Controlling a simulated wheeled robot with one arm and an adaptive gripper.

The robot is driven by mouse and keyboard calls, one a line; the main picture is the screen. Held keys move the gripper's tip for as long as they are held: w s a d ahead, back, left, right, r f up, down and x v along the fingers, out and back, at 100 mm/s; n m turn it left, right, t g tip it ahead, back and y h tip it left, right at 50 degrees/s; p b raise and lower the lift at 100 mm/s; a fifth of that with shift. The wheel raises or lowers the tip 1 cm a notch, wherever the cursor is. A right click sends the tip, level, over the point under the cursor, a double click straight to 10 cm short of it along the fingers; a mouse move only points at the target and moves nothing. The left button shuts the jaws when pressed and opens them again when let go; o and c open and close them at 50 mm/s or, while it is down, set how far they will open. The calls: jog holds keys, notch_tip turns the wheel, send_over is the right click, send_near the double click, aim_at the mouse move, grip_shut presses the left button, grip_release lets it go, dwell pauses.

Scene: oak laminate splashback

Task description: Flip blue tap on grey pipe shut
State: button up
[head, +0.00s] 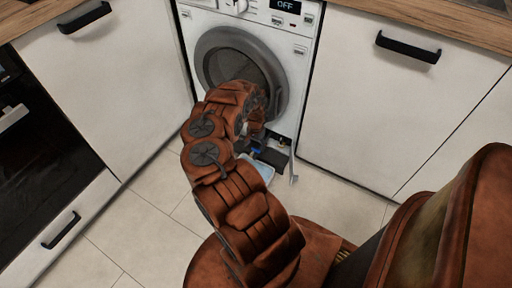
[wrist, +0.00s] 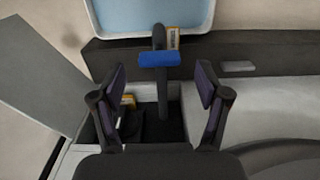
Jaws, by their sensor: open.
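The blue tap (wrist: 160,59) sits on the dark grey pipe (wrist: 163,100) in the wrist view. Its handle looks crosswise to the pipe there. A small patch of its blue shows in the head view (head: 256,152), low at the front of the washing machine (head: 297,75). My gripper (wrist: 160,78) is open and empty, one finger on each side of the pipe. The tap lies between and slightly beyond the fingertips in the picture; I see no contact. In the head view my arm hides most of the gripper and pipe.
A tray with a light blue inside (wrist: 150,14) lies beyond the tap, on the tiled floor (head: 330,205). A grey flap (wrist: 42,75) stands out left of the recess in the wrist view. The round door (head: 225,50) is above. White cabinets flank the machine.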

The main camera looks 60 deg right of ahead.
aim_at(256, 149)
notch_tip(256, 149, up, 10)
dwell(0.6)
jog(key=shift+f, duration=0.1)
dwell(0.3)
